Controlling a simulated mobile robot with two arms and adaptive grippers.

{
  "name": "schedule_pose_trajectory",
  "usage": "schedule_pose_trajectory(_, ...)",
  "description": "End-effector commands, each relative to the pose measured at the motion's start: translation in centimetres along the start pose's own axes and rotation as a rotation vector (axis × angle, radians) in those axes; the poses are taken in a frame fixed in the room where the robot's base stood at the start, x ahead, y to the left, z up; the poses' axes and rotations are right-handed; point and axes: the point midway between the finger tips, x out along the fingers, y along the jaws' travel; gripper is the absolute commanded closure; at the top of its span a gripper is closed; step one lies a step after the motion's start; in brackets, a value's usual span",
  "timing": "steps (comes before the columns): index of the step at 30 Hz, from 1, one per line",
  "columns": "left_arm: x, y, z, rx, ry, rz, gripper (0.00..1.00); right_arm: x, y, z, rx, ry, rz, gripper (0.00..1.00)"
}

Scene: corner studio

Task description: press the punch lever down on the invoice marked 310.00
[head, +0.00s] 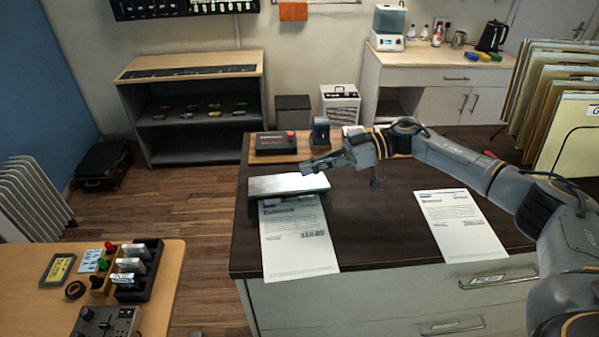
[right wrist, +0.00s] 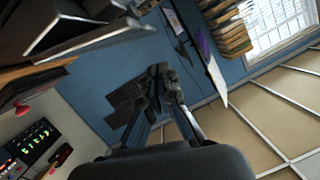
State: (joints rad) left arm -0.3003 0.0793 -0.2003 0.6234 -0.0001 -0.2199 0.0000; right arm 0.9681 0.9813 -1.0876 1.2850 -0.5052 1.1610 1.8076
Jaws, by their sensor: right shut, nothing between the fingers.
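The punch has a wide silver lever (head: 287,184) over a dark base and sits at the left part of the dark desktop. An invoice (head: 299,245) lies in front of it, its top edge at the punch; its printed amount looks like 310.00 but is small. My right gripper (head: 308,168) is shut and empty, at the back right of the lever, seemingly just above it; I cannot tell whether it touches. The shut fingers (right wrist: 163,84) also show in the right wrist view. My left gripper is not in view.
A second invoice (head: 461,223) lies flat on the right of the desktop. A black box with a red button (head: 277,143) and a dark blue device (head: 320,131) stand behind the punch. Upright folders (head: 564,120) stand at the right. Bare desktop (head: 377,228) lies between the invoices.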

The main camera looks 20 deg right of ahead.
Motion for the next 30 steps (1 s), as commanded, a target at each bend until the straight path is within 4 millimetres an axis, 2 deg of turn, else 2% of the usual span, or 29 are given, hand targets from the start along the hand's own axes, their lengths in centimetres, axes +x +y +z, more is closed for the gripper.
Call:
schedule_pose_trajectory(1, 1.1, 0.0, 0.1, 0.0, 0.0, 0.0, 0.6, -1.0, 0.2, 0.5, -0.002, 0.001, 0.003, 1.0)
schedule_pose_trajectory(6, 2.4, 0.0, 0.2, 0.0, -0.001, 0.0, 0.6, -4.3, 0.1, 0.4, -0.001, 0.002, 0.003, 1.0)
schedule_pose_trajectory(12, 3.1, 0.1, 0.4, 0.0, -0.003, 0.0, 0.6, -6.7, -0.1, 0.1, -0.002, 0.003, 0.0, 1.0)
schedule_pose_trajectory(26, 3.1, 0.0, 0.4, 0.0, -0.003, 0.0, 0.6, -7.2, -0.2, 0.0, -0.005, 0.002, -0.002, 1.0)
schedule_pose_trajectory(30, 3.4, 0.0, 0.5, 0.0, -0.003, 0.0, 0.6, -6.6, -0.3, 0.1, -0.093, -0.019, -0.015, 1.0)
